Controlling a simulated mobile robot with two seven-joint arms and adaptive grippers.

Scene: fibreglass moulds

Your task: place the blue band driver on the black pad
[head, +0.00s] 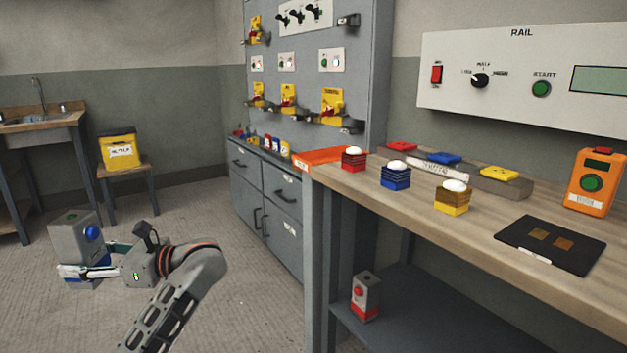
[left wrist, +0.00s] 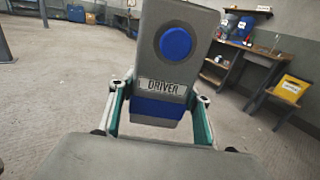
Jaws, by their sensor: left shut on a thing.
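The blue band driver (head: 73,240) is a grey box with a blue round button and a blue band low down. My left gripper (head: 88,270) is shut on it, holding it above the floor at the lower left of the head view. In the left wrist view the driver (left wrist: 170,60) shows its "DRIVER" label, with the fingers of my left gripper (left wrist: 160,125) on both sides of its blue band. My right gripper is not in view.
The wooden bench (head: 470,230) also holds red, blue and yellow blocks with white domes, and an orange box (head: 594,182). A similar red-banded driver (head: 366,296) stands on the lower shelf. Open floor lies between my left gripper and the grey cabinet (head: 265,195).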

